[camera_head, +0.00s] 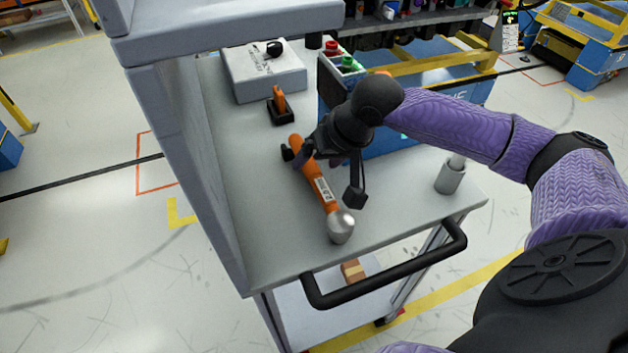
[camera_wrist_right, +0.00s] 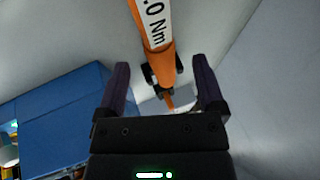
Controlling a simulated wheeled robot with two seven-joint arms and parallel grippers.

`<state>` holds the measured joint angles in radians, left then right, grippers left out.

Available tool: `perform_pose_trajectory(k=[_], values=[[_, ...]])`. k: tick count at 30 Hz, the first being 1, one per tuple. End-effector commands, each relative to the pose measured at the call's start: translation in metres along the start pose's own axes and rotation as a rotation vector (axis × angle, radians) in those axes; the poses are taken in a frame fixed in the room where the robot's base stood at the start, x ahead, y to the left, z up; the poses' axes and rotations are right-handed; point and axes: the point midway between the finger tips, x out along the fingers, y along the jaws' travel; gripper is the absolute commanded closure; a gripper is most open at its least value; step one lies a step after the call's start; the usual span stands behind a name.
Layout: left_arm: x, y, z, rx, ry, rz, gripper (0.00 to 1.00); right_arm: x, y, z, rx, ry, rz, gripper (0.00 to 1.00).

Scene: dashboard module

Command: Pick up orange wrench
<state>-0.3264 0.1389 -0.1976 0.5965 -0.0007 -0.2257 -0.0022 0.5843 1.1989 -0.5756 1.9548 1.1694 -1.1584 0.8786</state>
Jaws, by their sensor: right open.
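The orange wrench (camera_head: 318,182), with a white label and a silver head, rests slantwise on the grey cart top. Its silver end is toward the cart's front edge. My right gripper (camera_head: 315,162) is over the far half of the wrench, its jaws open. In the right wrist view the wrench (camera_wrist_right: 165,66) runs between the two spread fingers of the gripper (camera_wrist_right: 160,75), with a visible gap on each side. Whether the fingers touch it, and the exact height above it, I cannot tell. My left gripper is not in view.
The cart top (camera_head: 265,235) is bare left of the wrench. Behind stand a small black-based orange-handled switch (camera_head: 280,105) and a grey box (camera_head: 262,72) with a black knob. A metal cylinder (camera_head: 450,178) stands at right. A black handle (camera_head: 390,280) borders the front.

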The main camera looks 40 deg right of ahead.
Motion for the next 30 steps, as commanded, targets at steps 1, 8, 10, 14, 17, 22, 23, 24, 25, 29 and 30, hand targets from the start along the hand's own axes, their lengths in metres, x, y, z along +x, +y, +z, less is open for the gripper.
perform_pose_trajectory(k=[1, 8, 10, 14, 17, 22, 23, 24, 25, 29, 30], values=[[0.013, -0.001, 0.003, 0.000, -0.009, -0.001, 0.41, 0.017, 0.001, 0.005, 0.000, -0.004, 0.000, 0.13], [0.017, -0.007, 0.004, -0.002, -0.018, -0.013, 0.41, 0.031, 0.000, 0.003, -0.001, 0.000, 0.002, 0.13], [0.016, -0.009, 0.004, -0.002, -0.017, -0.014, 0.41, 0.030, -0.001, 0.002, -0.001, 0.000, 0.002, 0.13], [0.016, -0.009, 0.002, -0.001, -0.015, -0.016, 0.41, 0.029, -0.001, 0.002, -0.001, 0.000, 0.002, 0.30], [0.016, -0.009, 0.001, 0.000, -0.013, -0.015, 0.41, 0.029, 0.000, 0.002, -0.001, 0.000, 0.002, 0.51], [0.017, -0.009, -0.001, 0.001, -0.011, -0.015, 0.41, 0.029, 0.000, 0.002, -0.001, 0.000, 0.002, 0.87], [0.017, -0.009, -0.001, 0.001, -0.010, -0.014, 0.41, 0.029, 0.000, 0.002, -0.001, 0.000, 0.002, 0.93], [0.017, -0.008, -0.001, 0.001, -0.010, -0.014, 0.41, 0.029, 0.000, 0.002, -0.001, 0.000, 0.002, 1.00], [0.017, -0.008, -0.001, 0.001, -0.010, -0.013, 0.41, 0.029, 0.000, 0.002, -0.001, 0.000, 0.002, 1.00], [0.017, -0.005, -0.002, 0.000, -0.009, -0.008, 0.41, 0.029, 0.000, 0.002, -0.001, 0.000, 0.002, 1.00], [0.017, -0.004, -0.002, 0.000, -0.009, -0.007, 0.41, 0.029, 0.000, 0.002, -0.001, 0.000, 0.002, 1.00]])
